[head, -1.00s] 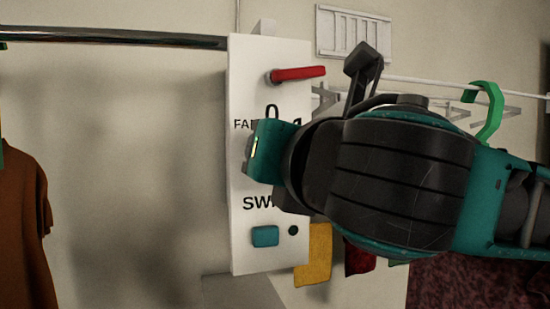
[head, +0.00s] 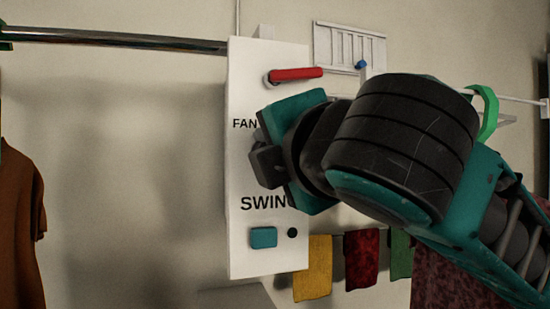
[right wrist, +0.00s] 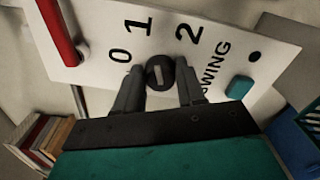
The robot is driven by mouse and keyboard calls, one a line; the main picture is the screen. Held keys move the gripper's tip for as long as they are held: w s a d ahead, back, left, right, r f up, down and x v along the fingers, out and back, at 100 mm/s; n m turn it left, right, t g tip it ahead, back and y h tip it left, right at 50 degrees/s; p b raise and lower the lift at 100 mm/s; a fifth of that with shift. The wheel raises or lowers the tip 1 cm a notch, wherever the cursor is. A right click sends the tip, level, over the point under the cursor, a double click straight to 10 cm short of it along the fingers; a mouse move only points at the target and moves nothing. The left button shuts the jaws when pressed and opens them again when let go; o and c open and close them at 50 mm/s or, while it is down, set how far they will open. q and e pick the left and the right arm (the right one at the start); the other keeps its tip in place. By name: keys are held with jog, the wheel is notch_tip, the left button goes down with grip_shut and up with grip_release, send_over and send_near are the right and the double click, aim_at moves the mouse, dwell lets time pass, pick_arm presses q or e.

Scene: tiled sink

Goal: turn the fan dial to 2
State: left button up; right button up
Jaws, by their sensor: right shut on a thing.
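The white control panel (head: 253,90) stands against the wall in the head view, with FAN and SWING lettering. The round dark fan dial (right wrist: 160,72) shows in the right wrist view, with a pale line on its face. The numbers 0, 1 and 2 are printed around it; I cannot tell which one the line marks. My right gripper (head: 263,166) is at the panel between FAN and SWING. Its two fingers are shut on the dial, one on each side. In the head view the dial and numbers are hidden behind my right arm. My left gripper is not in view.
A red lever (head: 297,74) sticks out above the dial. A teal button (head: 263,237) and small dark knob (head: 292,233) sit below SWING. A metal rail (head: 120,40) runs left. Yellow (head: 313,268), red (head: 361,258) and green cloths hang at lower right.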

pick_arm(q)
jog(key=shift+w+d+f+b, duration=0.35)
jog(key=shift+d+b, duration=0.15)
jog(key=shift+b, duration=0.45)
pick_arm(e)
jog(key=shift+f+m, duration=0.15)
jog(key=shift+m, duration=4.85)
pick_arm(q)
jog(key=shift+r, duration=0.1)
pick_arm(e)
jog(key=o, duration=1)
jog(key=shift+v, duration=6.45)
